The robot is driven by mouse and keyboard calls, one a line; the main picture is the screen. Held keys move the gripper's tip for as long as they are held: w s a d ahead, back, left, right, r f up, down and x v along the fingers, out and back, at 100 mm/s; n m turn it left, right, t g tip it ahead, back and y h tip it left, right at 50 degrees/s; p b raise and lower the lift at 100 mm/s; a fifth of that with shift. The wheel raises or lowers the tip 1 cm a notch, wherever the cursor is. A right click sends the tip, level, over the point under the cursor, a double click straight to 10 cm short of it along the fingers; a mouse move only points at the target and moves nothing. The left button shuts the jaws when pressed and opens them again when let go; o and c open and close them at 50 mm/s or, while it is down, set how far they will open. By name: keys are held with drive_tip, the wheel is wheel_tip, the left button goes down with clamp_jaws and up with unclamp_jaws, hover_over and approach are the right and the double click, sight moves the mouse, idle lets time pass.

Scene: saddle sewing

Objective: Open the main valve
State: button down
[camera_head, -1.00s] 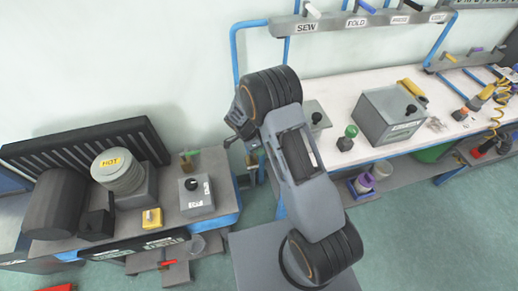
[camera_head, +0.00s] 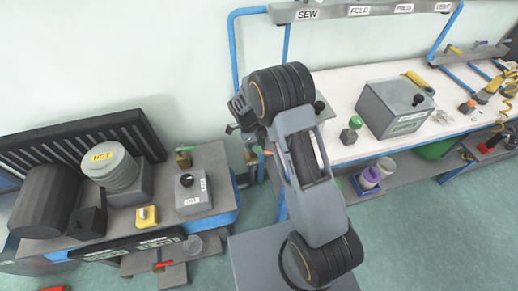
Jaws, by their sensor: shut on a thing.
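My gripper (camera_head: 236,127) is at the far end of my arm, beside the wall between the two benches. My own wrist covers most of it. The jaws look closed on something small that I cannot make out. A small orange-red part (camera_head: 268,152) shows just right of and below the gripper; I cannot tell whether it is the main valve or whether the jaws touch it. A grey block (camera_head: 250,163) sits low behind the gripper. No part is labelled as the main valve in this view.
The left bench holds a coil unit marked HOT (camera_head: 101,156), a dark cylinder (camera_head: 47,203) and a grey box with a black knob (camera_head: 192,195). A white bench (camera_head: 345,90) with a grey box (camera_head: 395,107) stands right. The green floor (camera_head: 400,240) is clear at the front right.

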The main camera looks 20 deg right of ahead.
drive_tip(key=shift+s+a+m+g+y+b, duration=0.1)
drive_tip(key=shift+s+m+g+y+b, duration=0.15)
drive_tip(key=shift+m, duration=0.55)
drive_tip(key=shift+s+a+m+g+y+b, duration=0.15)
drive_tip(key=shift+m+y, duration=0.2)
drive_tip(key=shift+m, duration=0.45)
drive_tip(key=c, duration=1.1)
unclamp_jaws()
drive_tip(key=shift+r, duration=0.1)
drive_tip(key=v, duration=1.3)
drive_tip(key=shift+r, duration=0.35)
